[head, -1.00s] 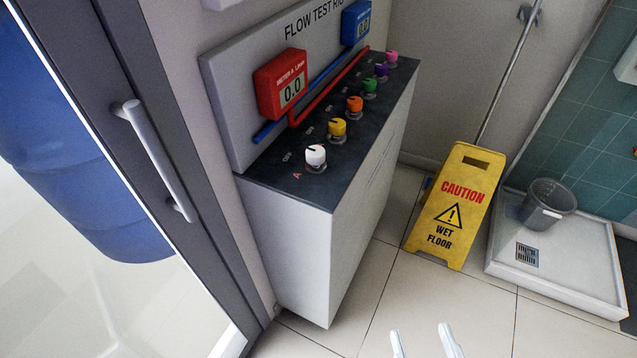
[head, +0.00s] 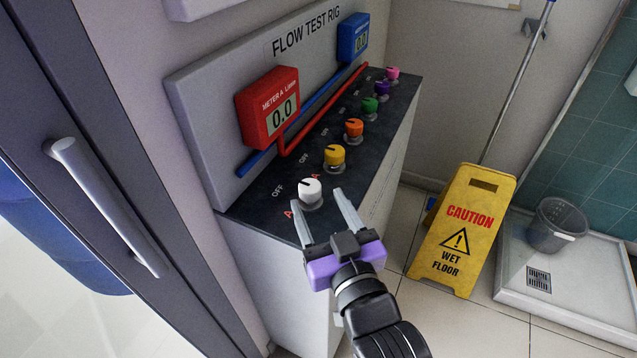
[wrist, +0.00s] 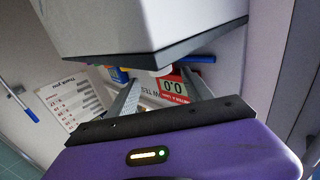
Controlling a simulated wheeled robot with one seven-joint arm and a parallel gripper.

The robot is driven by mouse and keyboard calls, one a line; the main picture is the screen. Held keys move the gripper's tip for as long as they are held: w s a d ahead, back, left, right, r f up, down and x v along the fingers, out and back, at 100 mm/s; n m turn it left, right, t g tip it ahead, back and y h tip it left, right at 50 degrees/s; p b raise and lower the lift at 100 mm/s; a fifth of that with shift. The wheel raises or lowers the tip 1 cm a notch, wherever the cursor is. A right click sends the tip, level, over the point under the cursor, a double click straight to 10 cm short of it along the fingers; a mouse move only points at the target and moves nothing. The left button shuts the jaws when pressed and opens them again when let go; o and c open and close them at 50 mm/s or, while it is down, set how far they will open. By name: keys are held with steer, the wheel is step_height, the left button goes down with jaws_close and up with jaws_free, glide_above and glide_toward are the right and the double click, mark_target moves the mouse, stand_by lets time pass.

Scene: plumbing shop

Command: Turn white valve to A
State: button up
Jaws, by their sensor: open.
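The white valve (head: 310,192) is the nearest knob in a row on the dark top of the flow test rig (head: 250,205). A short dark mark on its top appears to point up and left, on the OFF side. An OFF label is left of it, and a red A (head: 288,214) is at its lower left. My gripper (head: 319,199) is open in front of the knob, its fingertips appearing either side of it in the head view. I cannot tell whether they touch it. In the wrist view my gripper (wrist: 161,77) faces the rig; the white knob is mostly hidden there.
The yellow valve (head: 334,156) is just behind the white one, with several coloured knobs beyond. The red meter (head: 267,107) reads 0.0 on the panel. A door handle (head: 105,205) is at left. A wet-floor sign (head: 460,230) and grey bucket (head: 557,226) stand at right.

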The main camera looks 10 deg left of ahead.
mark_target(315, 194)
steer(key=x, duration=0.5)
steer(key=shift+w+a, duration=0.15)
steer(key=shift+w, duration=0.15)
steer(key=shift+c, duration=0.2)
jaws_close()
